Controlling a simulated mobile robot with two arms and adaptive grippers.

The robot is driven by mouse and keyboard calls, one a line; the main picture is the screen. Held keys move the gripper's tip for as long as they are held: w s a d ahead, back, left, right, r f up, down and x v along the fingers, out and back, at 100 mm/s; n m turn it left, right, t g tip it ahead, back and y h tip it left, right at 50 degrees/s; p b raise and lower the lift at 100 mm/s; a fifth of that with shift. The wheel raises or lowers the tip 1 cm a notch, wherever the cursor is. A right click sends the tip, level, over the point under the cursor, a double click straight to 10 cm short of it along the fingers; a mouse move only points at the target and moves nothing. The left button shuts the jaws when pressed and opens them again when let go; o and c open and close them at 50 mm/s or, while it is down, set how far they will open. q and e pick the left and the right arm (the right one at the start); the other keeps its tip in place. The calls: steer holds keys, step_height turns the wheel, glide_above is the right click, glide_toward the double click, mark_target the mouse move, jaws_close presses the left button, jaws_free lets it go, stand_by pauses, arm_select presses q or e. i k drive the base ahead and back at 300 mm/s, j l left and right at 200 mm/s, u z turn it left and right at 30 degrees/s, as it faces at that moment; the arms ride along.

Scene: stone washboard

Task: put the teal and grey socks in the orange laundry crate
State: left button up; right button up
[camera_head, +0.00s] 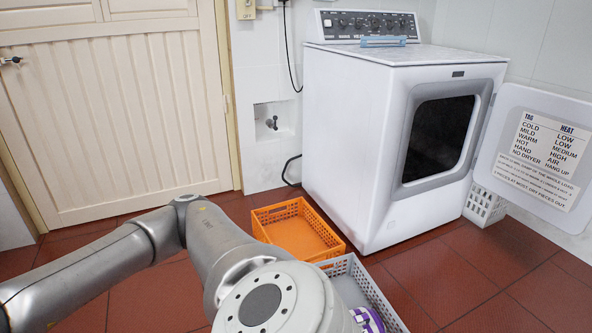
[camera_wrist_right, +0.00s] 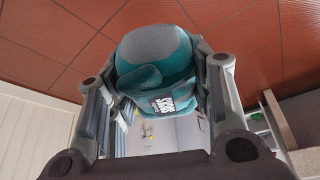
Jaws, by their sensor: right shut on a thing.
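The teal and grey socks (camera_wrist_right: 155,70) are a rolled bundle with a white-lettered dark label. They fill the space between the fingers of my right gripper (camera_wrist_right: 157,80), which is shut on them in the right wrist view. The right gripper does not show in the head view. The orange laundry crate (camera_head: 268,214) stands on the floor left of the white machine, and its visible inside looks empty. My left arm crosses the lower left of the head view, but its gripper is not seen.
A grey crate (camera_head: 386,301) stands in front of the orange one, partly hidden by my arm; a purple and white thing (camera_head: 368,319) shows at it. The white machine (camera_head: 352,150) has its door (camera_head: 540,160) swung open to the right. A white basket (camera_head: 484,205) stands beneath the door.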

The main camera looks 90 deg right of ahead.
mark_target(295, 236)
steer(key=i+l+z, duration=0.15)
steer(key=i+z, duration=0.25)
steer(key=i+l+z, duration=0.1)
steer(key=z, duration=0.3)
steer(key=i+z, duration=0.4)
steer(key=i+j+z, duration=0.2)
steer(key=z, duration=0.15)
steer(key=i+l+z, duration=0.35)
steer(key=i+z, duration=0.35)
steer(key=i, duration=0.2)
steer(key=i+z, duration=0.4)
steer(key=i+l, duration=0.05)
steer(key=i, duration=0.05)
